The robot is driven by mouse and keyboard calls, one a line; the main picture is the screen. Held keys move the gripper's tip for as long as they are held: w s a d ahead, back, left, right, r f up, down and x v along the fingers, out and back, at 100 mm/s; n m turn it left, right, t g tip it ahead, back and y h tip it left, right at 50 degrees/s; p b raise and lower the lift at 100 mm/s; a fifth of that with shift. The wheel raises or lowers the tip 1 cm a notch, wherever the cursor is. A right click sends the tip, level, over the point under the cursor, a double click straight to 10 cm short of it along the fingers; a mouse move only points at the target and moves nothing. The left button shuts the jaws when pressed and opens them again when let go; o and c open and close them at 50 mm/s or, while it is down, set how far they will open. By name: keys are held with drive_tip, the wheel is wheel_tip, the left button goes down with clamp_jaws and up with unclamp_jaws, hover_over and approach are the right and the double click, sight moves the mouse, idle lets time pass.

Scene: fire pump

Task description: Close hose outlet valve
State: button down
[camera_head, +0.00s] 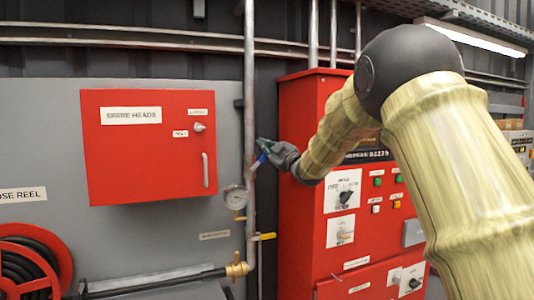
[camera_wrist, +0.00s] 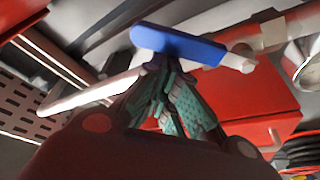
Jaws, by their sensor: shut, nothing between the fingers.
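A blue lever handle (camera_head: 258,161) sits on the vertical grey pipe (camera_head: 250,100). In the wrist view the blue handle (camera_wrist: 180,45) lies across the top middle, just beyond the fingertips. My gripper (camera_head: 265,145) is beside the pipe at the blue handle, and its teal fingers (camera_wrist: 160,68) are shut with nothing between them. I cannot tell whether the fingertips touch the handle. Lower on the pipe is a yellow lever (camera_head: 267,236), and a brass valve (camera_head: 237,269) sits at the end of a horizontal dark pipe. I cannot read which one is the hose outlet valve.
A red "SPARE HEADS" cabinet (camera_head: 150,160) is on the grey panel left of the pipe. A pressure gauge (camera_head: 235,198) stands out below the handle. A red control cabinet (camera_head: 300,220) is close on the right. A hose reel (camera_head: 35,260) is at lower left.

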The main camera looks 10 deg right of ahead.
drive_tip(key=w+d+f+m+t+h+b, duration=0.1)
drive_tip(key=d+f+m+t+h+b, duration=0.1)
drive_tip(key=d+f+m+h+b, duration=0.2)
drive_tip(key=shift+d+f+m+t+h+b, duration=0.45)
drive_tip(key=shift+m+b, duration=1.15)
drive_tip(key=shift+m, duration=2.7)
drive_tip(key=shift+f, duration=0.2)
wheel_tip(320, 180, up, 5)
drive_tip(key=p, duration=0.2)
drive_tip(key=b+v, duration=0.4)
drive_tip(key=v, duration=0.6)
drive_tip(key=shift+f, duration=0.35)
